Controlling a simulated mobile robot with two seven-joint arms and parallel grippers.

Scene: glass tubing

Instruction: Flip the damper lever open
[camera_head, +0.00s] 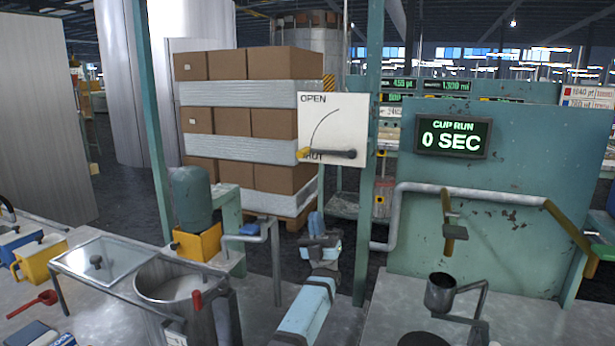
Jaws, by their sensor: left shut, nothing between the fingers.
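The damper lever (328,153) is on a white plate (340,122) fixed beside a green post. It is a dark bar with a yellow tip (303,153), lying roughly level with the tip to the left. The tip is at the lower end of a curved line, next to a partly covered word ending in "UT". The word OPEN stands at the plate's top left. My left gripper (317,222) is below the plate, apart from the lever. Its fingers are small in the picture; it is shut and empty. My right gripper is not in view.
Green posts (372,200) stand near the plate. A steel pot (180,290), a yellow block with a green tank (190,197) and a glass-topped stand are at left. A pipe (470,193), a green panel with a display (453,136) and a small cup (440,293) are at right.

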